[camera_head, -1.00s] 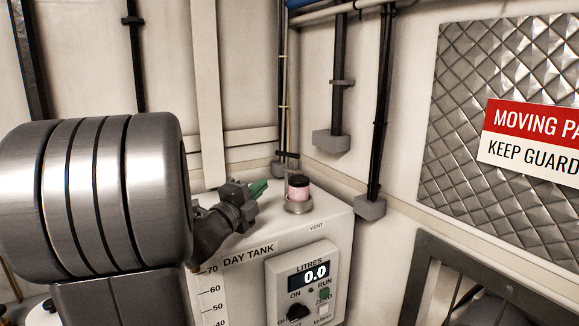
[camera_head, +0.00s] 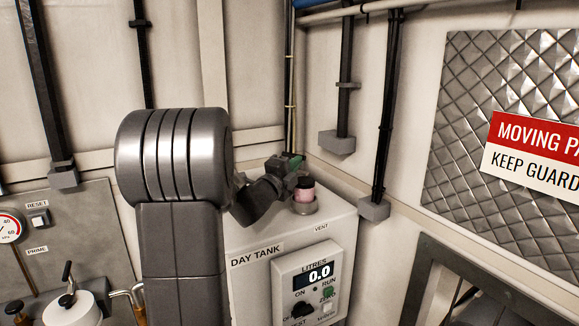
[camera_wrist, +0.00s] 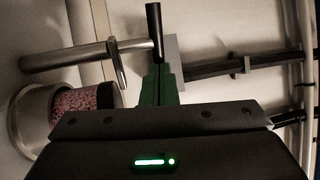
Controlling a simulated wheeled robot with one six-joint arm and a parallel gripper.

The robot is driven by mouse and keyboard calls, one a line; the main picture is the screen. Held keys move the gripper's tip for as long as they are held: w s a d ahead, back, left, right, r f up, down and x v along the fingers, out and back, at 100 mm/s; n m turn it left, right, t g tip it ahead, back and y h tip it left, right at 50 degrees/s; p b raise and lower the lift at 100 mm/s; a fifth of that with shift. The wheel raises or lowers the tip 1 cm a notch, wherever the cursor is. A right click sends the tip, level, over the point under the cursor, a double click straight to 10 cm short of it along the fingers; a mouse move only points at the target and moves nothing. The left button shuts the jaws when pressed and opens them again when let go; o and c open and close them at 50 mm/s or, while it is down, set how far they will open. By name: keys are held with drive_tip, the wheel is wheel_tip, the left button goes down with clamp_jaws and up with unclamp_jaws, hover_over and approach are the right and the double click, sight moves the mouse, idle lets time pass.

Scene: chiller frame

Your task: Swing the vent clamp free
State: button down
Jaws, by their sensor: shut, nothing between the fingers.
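The vent cup (camera_head: 304,208), a metal holder with a pink-filled, dark-topped jar, stands on top of the day tank near its back corner. In the wrist view the cup (camera_wrist: 40,115) lies at the left, with pink granules and a black band. Above it in that picture is what looks like the vent clamp (camera_wrist: 70,57): a metal rod with a flat metal piece and a black bar handle (camera_wrist: 154,35). My gripper (camera_head: 294,160) is shut and empty beside the cup. Its green fingers (camera_wrist: 158,80) appear close to the black bar; I cannot tell whether they touch. My gripper hides the clamp in the head view.
The day tank (camera_head: 255,246) carries a litres panel (camera_head: 318,268) reading 0.0. Dark pipes (camera_head: 385,110) with grey feet run down the wall behind. A panel (camera_head: 80,220) with a gauge and valves stands left. A diamond-plate guard (camera_head: 470,100) is at right.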

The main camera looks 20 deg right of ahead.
drive_tip(key=shift+f+b, duration=0.1)
drive_tip(key=shift+b, duration=0.25)
drive_tip(key=shift+d+f+t+b, duration=0.1)
drive_tip(key=shift+d+t+b, duration=0.05)
drive_tip(key=shift+t+b, duration=0.35)
drive_tip(key=b, duration=0.1)
drive_tip(key=n+t+y+b, duration=0.1)
drive_tip(key=b, duration=0.1)
drive_tip(key=shift+s+d+y, duration=0.15)
drive_tip(key=shift+d+y, duration=0.1)
drive_tip(key=shift+y, duration=0.05)
drive_tip(key=shift+d+n+b, duration=0.3)
drive_tip(key=shift+d+b, duration=0.05)
drive_tip(key=shift+b, duration=0.5)
drive_tip(key=shift+d+r, duration=0.2)
drive_tip(key=shift+d, duration=0.05)
